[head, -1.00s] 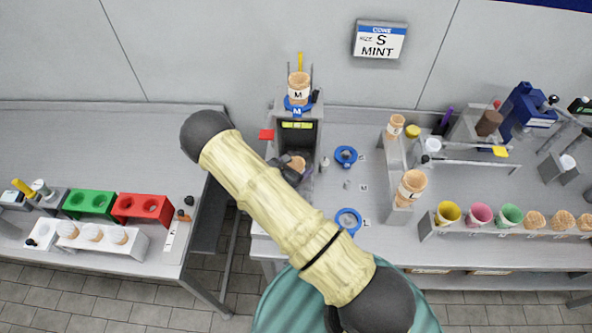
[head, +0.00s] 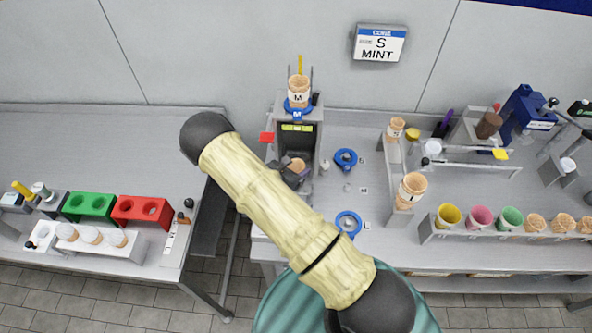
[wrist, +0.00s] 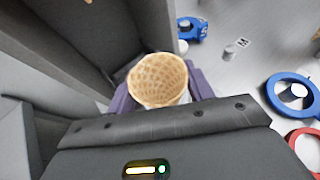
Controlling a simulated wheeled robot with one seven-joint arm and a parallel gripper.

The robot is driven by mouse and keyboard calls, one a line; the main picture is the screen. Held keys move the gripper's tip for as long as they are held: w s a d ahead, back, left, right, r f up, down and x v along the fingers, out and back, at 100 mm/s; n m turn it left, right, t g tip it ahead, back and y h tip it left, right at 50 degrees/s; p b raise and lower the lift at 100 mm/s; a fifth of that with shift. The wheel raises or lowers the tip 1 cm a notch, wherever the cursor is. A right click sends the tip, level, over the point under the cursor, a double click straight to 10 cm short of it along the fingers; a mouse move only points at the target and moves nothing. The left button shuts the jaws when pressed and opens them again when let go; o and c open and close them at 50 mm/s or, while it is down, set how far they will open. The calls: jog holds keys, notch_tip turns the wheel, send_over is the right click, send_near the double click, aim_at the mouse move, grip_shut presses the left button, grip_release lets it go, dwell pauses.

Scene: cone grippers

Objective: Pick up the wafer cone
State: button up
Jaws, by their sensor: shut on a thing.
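A wafer cone (wrist: 158,78), tan with its open mouth facing up, sits between the purple fingers of my gripper (wrist: 155,97) in the wrist view. The fingers are shut on its sides. In the head view the cone (head: 296,165) shows inside the opening of the grey dispenser labelled M (head: 297,140), with my gripper (head: 291,174) around it. My pale arm hides part of the bench in front. The cone's lower end is hidden by the gripper.
Blue rings (head: 345,158) lie on the bench to the right of the dispenser. A wall sign (head: 380,42) reads S MINT. Grey dispenser walls (wrist: 75,45) stand close left of the gripper.

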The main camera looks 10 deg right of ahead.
notch_tip(320, 180, up, 12)
jog(key=b, duration=0.4)
jog(key=s+a+b, duration=0.5)
jog(key=s+a, duration=0.6)
jog(key=a, duration=0.3)
jog(key=shift+s, duration=0.15)
jog(key=shift+f, duration=0.15)
